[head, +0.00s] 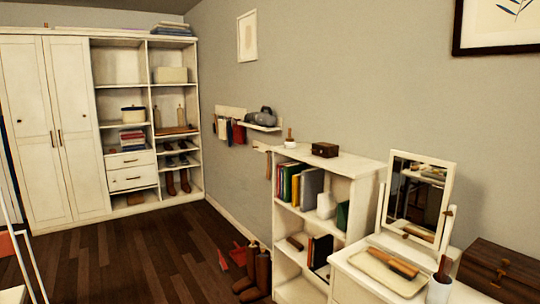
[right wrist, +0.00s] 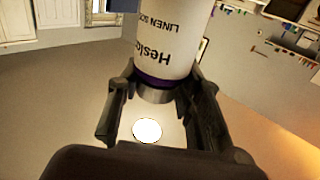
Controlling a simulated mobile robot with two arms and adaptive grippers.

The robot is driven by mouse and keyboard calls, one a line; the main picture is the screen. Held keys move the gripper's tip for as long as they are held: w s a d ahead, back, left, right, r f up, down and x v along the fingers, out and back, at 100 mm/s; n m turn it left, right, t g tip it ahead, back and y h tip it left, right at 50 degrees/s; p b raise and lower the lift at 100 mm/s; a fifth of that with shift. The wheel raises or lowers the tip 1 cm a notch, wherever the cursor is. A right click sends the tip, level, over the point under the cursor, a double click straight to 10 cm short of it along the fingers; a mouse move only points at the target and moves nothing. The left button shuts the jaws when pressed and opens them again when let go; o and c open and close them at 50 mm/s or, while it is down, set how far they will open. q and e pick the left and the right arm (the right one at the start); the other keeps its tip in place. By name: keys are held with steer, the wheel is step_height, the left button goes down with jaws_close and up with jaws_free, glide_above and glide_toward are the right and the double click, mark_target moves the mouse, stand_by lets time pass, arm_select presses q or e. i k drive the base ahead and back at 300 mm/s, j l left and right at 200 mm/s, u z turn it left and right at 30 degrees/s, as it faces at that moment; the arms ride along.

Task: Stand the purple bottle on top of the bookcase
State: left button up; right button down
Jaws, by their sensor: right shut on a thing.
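The white bookcase (head: 352,168) stands against the right wall in the head view. On its top are a small dark wooden box (head: 325,149) and a small white pot with a brown stick-like top (head: 290,141). Bare top shows around and between them. My right gripper (right wrist: 163,78) is shut on the purple bottle (right wrist: 165,45) in the right wrist view. The bottle shows a white label with upside-down lettering and a purple band near the gripper; its far end is cut off by the frame. Neither gripper nor the bottle shows in the head view.
A white dressing table with a mirror (head: 417,195), a tray with a brush (head: 393,265) and a white cup (head: 439,289) stands right of the bookcase. Brown boots (head: 257,274) stand on the floor left of it. The dark wood floor (head: 150,255) is mostly clear.

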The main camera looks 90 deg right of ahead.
mark_target(303, 151)
steer(key=z, duration=0.45)
steer(key=l+z, duration=0.15)
steer(key=z, duration=0.7)
steer(key=i+z, duration=0.1)
steer(key=z, duration=0.3)
